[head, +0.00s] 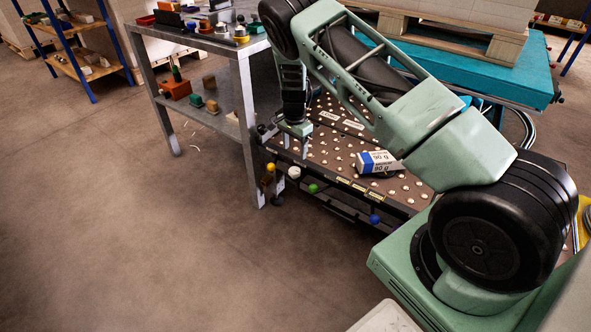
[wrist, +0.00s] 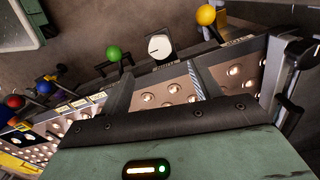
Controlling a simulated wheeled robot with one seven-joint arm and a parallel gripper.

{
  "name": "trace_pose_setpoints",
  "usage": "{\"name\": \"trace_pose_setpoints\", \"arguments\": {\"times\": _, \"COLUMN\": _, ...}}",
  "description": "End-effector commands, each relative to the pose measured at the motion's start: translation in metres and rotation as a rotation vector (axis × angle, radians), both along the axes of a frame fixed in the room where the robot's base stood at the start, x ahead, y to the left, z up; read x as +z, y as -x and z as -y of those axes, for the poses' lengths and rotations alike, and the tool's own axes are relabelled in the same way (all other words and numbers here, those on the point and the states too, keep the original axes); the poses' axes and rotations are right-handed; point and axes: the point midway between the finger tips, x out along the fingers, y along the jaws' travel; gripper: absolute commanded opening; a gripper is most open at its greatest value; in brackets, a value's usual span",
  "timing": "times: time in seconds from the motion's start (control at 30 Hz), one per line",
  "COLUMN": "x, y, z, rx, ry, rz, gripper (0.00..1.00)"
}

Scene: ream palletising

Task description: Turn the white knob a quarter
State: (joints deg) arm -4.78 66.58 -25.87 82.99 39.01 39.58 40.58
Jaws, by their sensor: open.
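The white knob (head: 294,172) is on the front edge of the roller-ball table, between a yellow and a green knob. In the wrist view the white knob (wrist: 160,47) is a round disc with a short dark mark on its face. My gripper (wrist: 161,76) is open, with one finger to the left and one to the right of the knob's line. The knob shows beyond the fingertips, apparently not touched. In the head view my gripper (head: 291,165) hangs at the table's front edge, close to the knob; the exact gap is unclear.
A yellow knob (wrist: 206,15) and a green knob (wrist: 113,54) flank the white one. A blue knob (head: 375,219) is farther right. A paper ream (head: 378,162) lies on the ball table (head: 400,207). A metal workbench (head: 246,115) stands close at left. The floor in front is clear.

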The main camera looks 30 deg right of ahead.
Motion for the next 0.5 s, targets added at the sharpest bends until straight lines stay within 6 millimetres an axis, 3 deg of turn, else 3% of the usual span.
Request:
{"name": "trace_pose_setpoints", "arguments": {"times": 0.03, "x": -0.015, "y": 0.001, "z": 0.000, "rx": 0.000, "ry": 0.001, "rz": -0.003, "gripper": 0.63}}
{"name": "trace_pose_setpoints", "arguments": {"times": 0.2, "x": -0.050, "y": 0.001, "z": 0.000, "rx": 0.001, "ry": 0.001, "rz": -0.003, "gripper": 0.63}}
{"name": "trace_pose_setpoints", "arguments": {"times": 0.5, "x": -0.089, "y": 0.000, "z": 0.000, "rx": 0.000, "ry": 0.000, "rz": -0.001, "gripper": 0.63}}
